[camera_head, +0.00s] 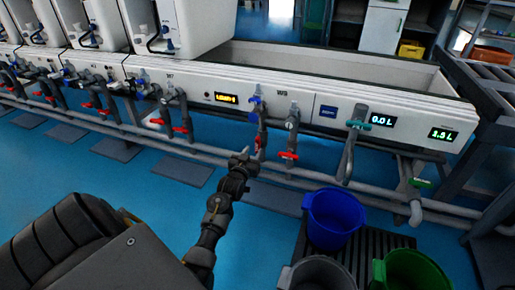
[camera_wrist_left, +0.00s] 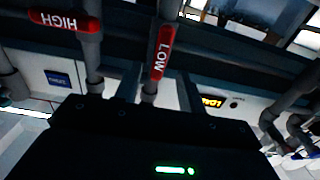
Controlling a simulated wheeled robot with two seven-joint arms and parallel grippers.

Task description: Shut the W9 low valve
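The W9 low valve has a red handle marked LOW (camera_wrist_left: 162,52) in the left wrist view, lying lengthwise along its pipe. In the head view this red handle (camera_head: 259,143) hangs under the W9 panel, left of a second red handle. That second handle, marked HIGH (camera_wrist_left: 65,21), lies across its pipe; it also shows in the head view (camera_head: 288,155). My left gripper (camera_head: 241,157) is just left of the low valve in the head view, apparently close to it. My right gripper is not in view.
Grey pipes (camera_head: 330,183) run low along the white test line. A blue bucket (camera_head: 334,222), a green bucket (camera_head: 412,270) and a grey bucket stand on the right. Other red-handled valves (camera_head: 182,130) are at the left.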

